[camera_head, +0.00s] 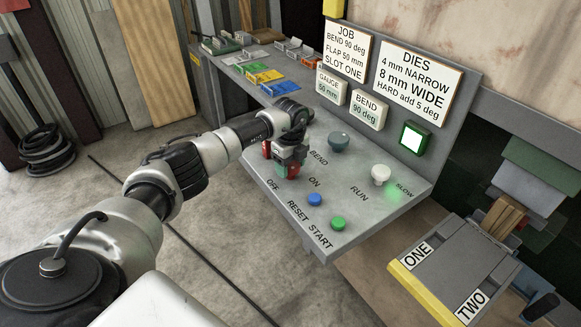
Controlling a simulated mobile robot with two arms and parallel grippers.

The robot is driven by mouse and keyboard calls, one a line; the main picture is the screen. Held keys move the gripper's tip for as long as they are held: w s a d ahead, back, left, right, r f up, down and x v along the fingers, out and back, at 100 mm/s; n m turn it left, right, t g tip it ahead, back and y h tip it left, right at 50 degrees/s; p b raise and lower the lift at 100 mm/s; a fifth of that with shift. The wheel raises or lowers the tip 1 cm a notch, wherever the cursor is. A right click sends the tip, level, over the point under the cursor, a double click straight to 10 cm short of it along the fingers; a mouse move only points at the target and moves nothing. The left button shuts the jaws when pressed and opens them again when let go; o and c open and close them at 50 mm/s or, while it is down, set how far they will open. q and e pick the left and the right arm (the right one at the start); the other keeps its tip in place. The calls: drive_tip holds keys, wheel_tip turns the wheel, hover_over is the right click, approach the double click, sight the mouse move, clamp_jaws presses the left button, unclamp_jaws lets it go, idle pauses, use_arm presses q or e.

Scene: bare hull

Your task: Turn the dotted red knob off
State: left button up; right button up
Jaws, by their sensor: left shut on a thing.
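My left gripper (287,166) reaches in over the sloping grey control panel (350,215) from the left. It is shut on the red knob (293,171), just above the OFF and ON labels. The gripper covers most of the knob, so its dots and which way it points cannot be made out. My right gripper is not in view.
A grey-green BEND knob (338,141) and a white RUN knob (380,174) stand right of the gripper. A blue RESET button (315,199) and green START button (338,223) are in front. A green light glows near SLOW.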

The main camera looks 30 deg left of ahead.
use_arm(q)
drive_tip(key=m+b, duration=0.2)
drive_tip(key=m, duration=0.1)
drive_tip(key=shift+m, duration=0.3)
drive_tip(key=m+b, duration=0.2)
drive_tip(key=m, duration=0.2)
drive_tip(key=shift+m, duration=0.3)
drive_tip(key=m+b, duration=0.2)
drive_tip(key=m, duration=0.1)
drive_tip(key=shift+w+m, duration=0.1)
drive_tip(key=shift+m, duration=0.2)
drive_tip(key=shift+r+m+b, duration=0.2)
drive_tip(key=shift+m+b, duration=0.4)
drive_tip(key=shift+m, duration=1.1)
drive_tip(key=o, duration=0.9)
drive_tip(key=shift+f, duration=0.1)
